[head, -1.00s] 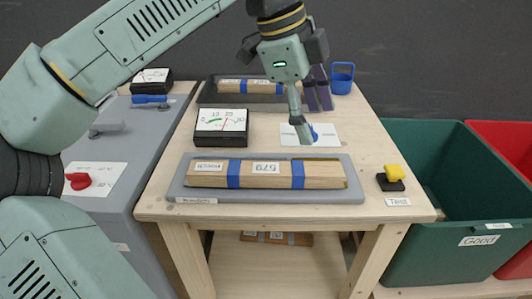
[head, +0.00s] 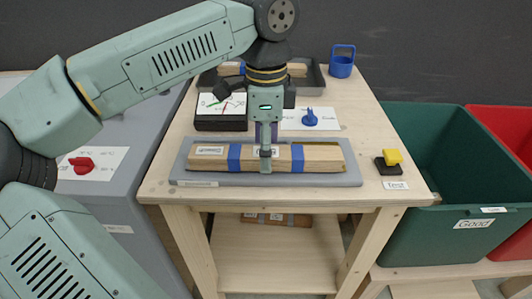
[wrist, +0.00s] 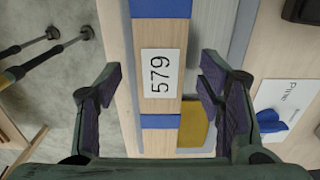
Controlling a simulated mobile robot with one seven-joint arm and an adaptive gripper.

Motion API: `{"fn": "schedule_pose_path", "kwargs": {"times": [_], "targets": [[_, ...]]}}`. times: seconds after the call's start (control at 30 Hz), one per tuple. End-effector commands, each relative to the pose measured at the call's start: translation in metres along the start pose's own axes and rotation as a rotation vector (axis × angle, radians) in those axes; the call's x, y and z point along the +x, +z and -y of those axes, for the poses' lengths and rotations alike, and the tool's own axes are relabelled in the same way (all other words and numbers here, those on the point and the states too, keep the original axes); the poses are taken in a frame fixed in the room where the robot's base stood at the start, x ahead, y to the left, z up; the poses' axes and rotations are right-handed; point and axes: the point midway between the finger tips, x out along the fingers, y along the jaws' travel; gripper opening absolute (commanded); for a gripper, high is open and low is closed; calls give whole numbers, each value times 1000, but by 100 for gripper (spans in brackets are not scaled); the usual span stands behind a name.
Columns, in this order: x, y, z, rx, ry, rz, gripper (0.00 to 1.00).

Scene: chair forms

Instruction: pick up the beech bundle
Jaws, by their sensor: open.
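A pale wooden bundle (head: 215,160) with two blue bands lies lengthwise on the front grey tray (head: 340,179). It has a white label at its left end, too small to read surely. In the wrist view the bundle (wrist: 160,30) carries a label with 579. My gripper (head: 266,155) is over the middle of the bundle, pointing down, and hides part of it in the head view. In the wrist view my gripper (wrist: 158,95) is open, with one finger on each side of the bundle. Contact cannot be told.
A dial meter (head: 222,112), a white card with a blue knob (head: 310,118) and a back tray (head: 315,75) holding another bundle stand behind. A black-and-yellow block (head: 391,160) is at right. Green (head: 440,150) and red bins (head: 508,130) stand beyond the table.

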Motion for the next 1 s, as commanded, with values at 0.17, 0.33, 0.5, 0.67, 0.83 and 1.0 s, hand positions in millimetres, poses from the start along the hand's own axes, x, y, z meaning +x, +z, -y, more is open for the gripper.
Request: {"fn": "schedule_pose_path", "kwargs": {"times": [0.17, 0.33, 0.5, 0.67, 0.83, 1.0], "targets": [[14, 0, 0, 0, 0, -2, 62], [15, 0, 0, 0, -1, -1, 62], [15, 0, 0, 0, -1, -1, 53], [15, 0, 0, 0, -1, -1, 42], [15, 0, 0, 0, -1, -1, 31], [15, 0, 0, 0, -1, -1, 20]]}}
